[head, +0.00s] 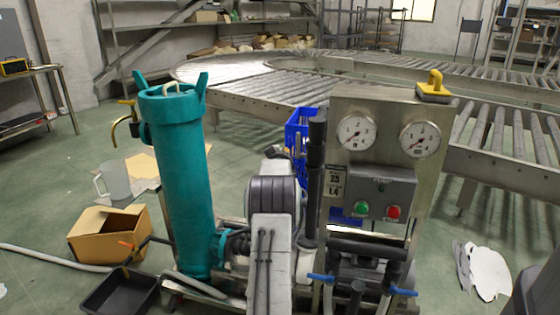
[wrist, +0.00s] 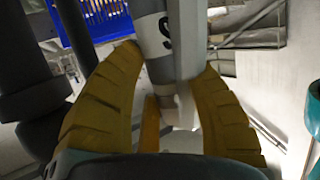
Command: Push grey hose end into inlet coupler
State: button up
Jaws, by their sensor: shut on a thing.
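In the wrist view, my gripper (wrist: 170,65) has its yellow fingers closed on a grey tubular piece (wrist: 157,60). It looks like the grey hose end and carries a pale band with a black S. A pale straight bar runs close along its right side. In the head view, my arm hides the gripper and the held piece. I cannot pick out the inlet coupler for sure in either view. The teal filter cylinder (head: 180,190) stands upright left of my arm, with a teal fitting (head: 218,245) low on its right side.
A steel panel (head: 345,110) with two gauges stands right of my arm, blue-handled valves (head: 320,277) below it. A carton (head: 105,232), black tray (head: 118,292) and pale hose (head: 45,259) lie left. A blue crate (head: 296,125) and roller conveyor (head: 300,90) are behind.

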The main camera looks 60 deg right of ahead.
jog(key=shift+f+b, duration=0.35)
jog(key=o, duration=1.3)
jog(key=shift+f, duration=0.1)
jog(key=shift+a, duration=0.1)
jog(key=v, duration=1.2)
